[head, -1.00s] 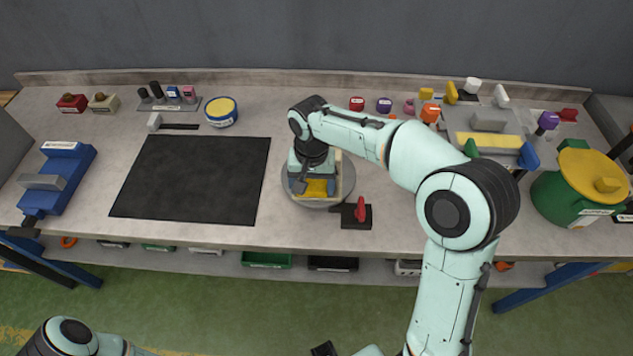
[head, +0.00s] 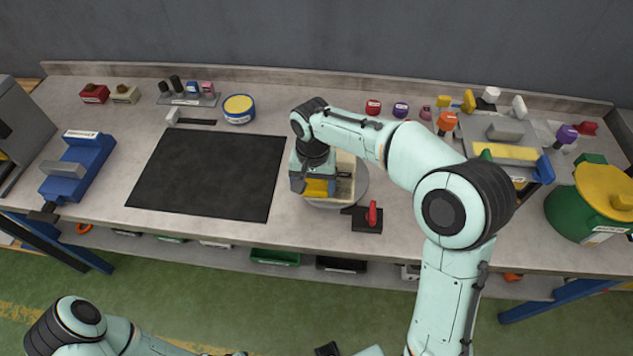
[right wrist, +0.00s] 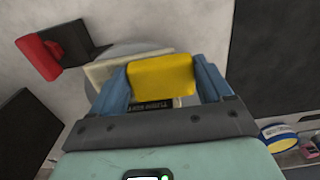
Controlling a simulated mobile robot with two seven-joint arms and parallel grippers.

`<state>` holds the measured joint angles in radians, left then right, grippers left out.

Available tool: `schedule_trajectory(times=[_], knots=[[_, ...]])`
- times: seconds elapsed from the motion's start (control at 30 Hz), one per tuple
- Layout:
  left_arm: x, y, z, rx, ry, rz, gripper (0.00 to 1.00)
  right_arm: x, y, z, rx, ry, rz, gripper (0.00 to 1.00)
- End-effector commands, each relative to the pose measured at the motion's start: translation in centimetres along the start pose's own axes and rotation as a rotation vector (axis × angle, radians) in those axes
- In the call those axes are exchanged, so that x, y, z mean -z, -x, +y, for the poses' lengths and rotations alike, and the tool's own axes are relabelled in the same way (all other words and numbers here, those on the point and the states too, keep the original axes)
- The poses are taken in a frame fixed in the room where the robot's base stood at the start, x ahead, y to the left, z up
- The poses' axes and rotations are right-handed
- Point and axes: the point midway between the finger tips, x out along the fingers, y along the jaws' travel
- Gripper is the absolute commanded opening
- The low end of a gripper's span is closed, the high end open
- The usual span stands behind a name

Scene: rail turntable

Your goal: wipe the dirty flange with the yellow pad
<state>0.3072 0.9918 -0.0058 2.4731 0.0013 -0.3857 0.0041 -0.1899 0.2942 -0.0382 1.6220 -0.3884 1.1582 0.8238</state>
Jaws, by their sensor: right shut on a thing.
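My right gripper (head: 315,187) is shut on the yellow pad (head: 319,188), over the left side of the round grey turntable (head: 360,185). In the right wrist view the pad (right wrist: 162,77) sits between the two blue fingers (right wrist: 162,85). A cream, box-like piece (head: 345,178) lies on the turntable, partly hidden by the gripper; its edge (right wrist: 100,72) shows beside the pad in the wrist view. I cannot make out the flange or its dirt, nor whether the pad touches anything. My left arm shows at the bottom left; its gripper is not clearly visible.
A red-handled clamp (head: 372,216) stands close in front of the turntable. A black mat (head: 208,175) lies to the left, clear. A blue vise (head: 78,168) is at far left. A green bin with yellow lid (head: 590,205) and a crowded fixture (head: 505,150) are at right.

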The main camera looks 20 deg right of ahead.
Motion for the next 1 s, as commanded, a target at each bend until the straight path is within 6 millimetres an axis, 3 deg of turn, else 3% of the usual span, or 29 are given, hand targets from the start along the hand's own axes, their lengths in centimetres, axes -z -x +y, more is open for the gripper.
schedule_trajectory(times=[1.0], knots=[[-0.3,-0.9,-0.5,0.002,0.002,-0.006,0.43,0.0,-0.4,2.9,-0.006,-0.002,-0.004,0.54]])
